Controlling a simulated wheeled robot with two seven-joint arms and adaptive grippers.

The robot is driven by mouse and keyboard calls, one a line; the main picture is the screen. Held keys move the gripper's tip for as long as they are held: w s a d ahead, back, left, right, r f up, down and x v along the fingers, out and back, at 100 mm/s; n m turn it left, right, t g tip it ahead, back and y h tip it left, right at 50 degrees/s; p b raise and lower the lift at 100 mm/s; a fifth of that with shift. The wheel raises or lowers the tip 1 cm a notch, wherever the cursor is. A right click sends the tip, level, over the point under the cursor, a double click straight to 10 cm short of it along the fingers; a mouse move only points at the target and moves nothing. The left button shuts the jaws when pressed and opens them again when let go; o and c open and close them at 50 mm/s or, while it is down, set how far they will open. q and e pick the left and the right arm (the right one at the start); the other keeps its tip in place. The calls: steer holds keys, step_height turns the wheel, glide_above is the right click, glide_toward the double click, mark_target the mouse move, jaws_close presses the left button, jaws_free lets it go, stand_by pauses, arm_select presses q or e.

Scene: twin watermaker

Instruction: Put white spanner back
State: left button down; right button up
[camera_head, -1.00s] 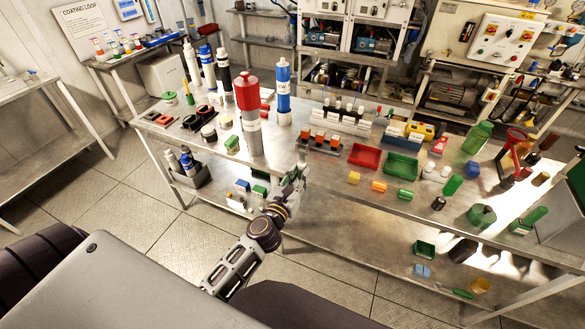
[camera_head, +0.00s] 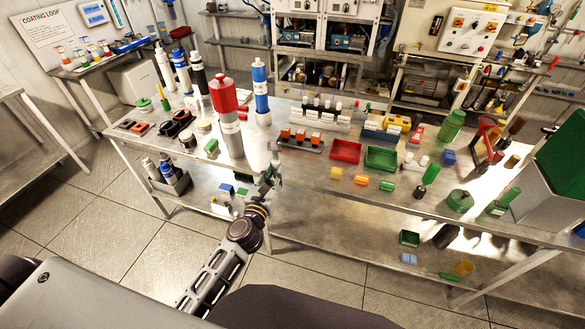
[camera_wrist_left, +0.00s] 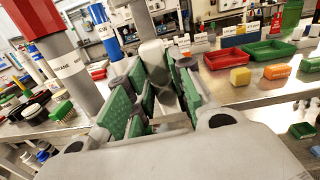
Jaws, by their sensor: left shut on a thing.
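My left gripper (camera_head: 268,183) is at the front edge of the long metal workbench (camera_head: 310,170), to the right of the tall grey cylinder with a red top (camera_head: 226,118). In the left wrist view its green-padded fingers (camera_wrist_left: 150,100) are closed around a pale grey-white tool, which I take for the white spanner (camera_wrist_left: 153,58). The spanner points up and away from the fingers, and its lower part is hidden between the pads. In the head view it is only a small pale shape (camera_head: 275,160) above the gripper. My right gripper is out of view.
A blue-topped cylinder (camera_head: 261,90) stands behind the red-topped one. A red tray (camera_head: 345,151) and a green tray (camera_head: 381,158) lie to the right, with small coloured blocks before them. A lower shelf (camera_head: 340,245) runs under the bench. Floor is clear in front.

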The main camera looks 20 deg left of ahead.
arm_select(q)
steer(key=w+b, duration=0.6)
steer(key=w, duration=1.1)
steer(key=shift+d+r+m+h, duration=0.25)
steer(key=shift+m+h, duration=0.05)
steer(key=shift+m, duration=0.1)
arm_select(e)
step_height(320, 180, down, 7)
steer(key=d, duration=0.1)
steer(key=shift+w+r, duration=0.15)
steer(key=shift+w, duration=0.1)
arm_select(q)
steer(key=shift+w, duration=0.1)
step_height(320, 180, down, 6)
steer(key=shift+f+b, duration=0.15)
steer(key=shift+b, duration=1)
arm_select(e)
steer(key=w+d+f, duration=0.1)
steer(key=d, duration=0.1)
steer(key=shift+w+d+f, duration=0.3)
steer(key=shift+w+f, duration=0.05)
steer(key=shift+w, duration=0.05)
